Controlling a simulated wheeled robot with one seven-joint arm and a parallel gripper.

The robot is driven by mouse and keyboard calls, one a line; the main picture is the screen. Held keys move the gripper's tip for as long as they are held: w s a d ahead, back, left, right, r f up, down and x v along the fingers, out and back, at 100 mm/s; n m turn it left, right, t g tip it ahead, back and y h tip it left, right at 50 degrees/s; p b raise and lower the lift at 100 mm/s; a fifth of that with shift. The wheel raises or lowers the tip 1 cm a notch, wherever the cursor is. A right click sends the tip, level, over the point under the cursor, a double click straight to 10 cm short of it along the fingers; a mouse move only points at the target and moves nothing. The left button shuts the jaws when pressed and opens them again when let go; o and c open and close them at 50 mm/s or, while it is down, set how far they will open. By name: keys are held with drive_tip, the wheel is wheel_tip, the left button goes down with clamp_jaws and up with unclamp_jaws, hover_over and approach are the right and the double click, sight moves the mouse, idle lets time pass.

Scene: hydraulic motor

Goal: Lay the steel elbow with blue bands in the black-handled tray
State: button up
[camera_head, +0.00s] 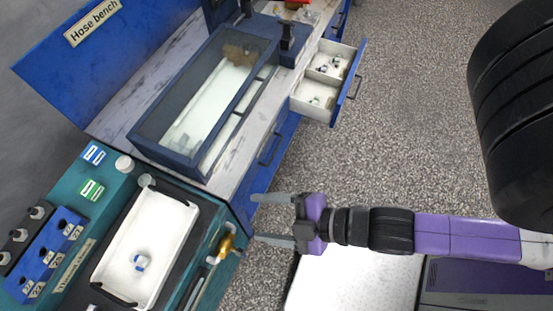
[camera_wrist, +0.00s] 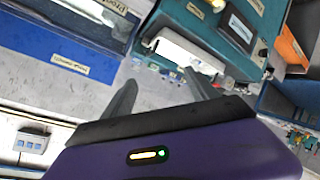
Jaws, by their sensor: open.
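The black-handled tray (camera_head: 183,217) is white inside with black ends and sits on the teal bench at the lower left. A small pale metallic piece with blue on it (camera_head: 140,262) lies on the tray floor towards the near end; it looks like the steel elbow with blue bands, though it is too small to be certain. My gripper (camera_head: 257,218) is open and empty, to the right of the tray and apart from it. Its two fingers also show in the wrist view (camera_wrist: 160,80), with nothing between them. The elbow cannot be made out in the wrist view.
An open drawer (camera_head: 348,86) holds several small fittings in two compartments. A glass-sided blue case (camera_head: 160,152) stands on the marble-topped bench. A brass fitting (camera_head: 226,246) is at the teal bench's right edge. Blue numbered blocks (camera_head: 50,250) stand left. Speckled floor is clear beyond my arm.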

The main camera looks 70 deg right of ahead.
drive_tip(key=s+d+r+m+t+h, duration=0.2)
drive_tip(key=s+r+m, duration=0.3)
drive_tip(key=r+m, duration=0.3)
drive_tip(key=shift+d+r+m, duration=0.3)
drive_tip(key=shift+d+m, duration=0.5)
drive_tip(key=shift+d, duration=0.05)
